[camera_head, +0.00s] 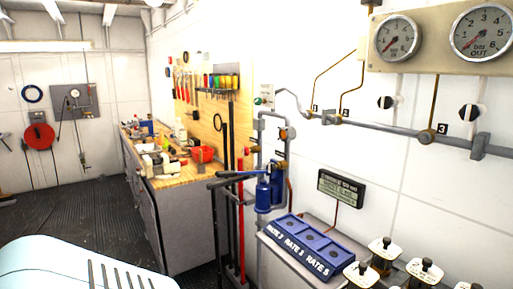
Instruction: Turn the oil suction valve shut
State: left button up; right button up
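No label in the head view reads as the oil suction valve, so I cannot tell which fitting it is. An orange-capped fitting (287,133) sits on the grey pipework above two blue canisters (264,194) near the middle. A small brass fitting (255,166) is just left of and below it. Neither of my grippers is in view.
Two gauges (398,38) (482,30) hang upper right. A blue RATE box (302,246) and several white-tagged black knobs (384,247) fill the lower right. A wooden workbench (172,180) with tools stands left of the pipes. The dark deck (75,207) at left is clear.

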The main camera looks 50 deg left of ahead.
aim_at(246, 150)
jog(key=j+z, duration=0.1)
jog(key=j, duration=0.35)
jog(key=k+j+z, duration=0.1)
jog(key=j, duration=0.4)
jog(key=k+j+z, duration=0.1)
jog(key=j, duration=0.35)
jog(key=k+j+z, duration=0.1)
jog(key=j, duration=0.35)
jog(key=k+j, duration=0.1)
jog(key=j, duration=0.35)
jog(key=k+j, duration=0.1)
jog(key=j, duration=0.75)
jog(key=k+j, duration=0.15)
jog(key=j, duration=0.25)
jog(key=k+j+z, duration=0.1)
jog(key=j, duration=0.35)
jog(key=k+j, duration=0.1)
jog(key=j, duration=0.35)
jog(key=k+j, duration=0.1)
jog(key=j, duration=0.3)
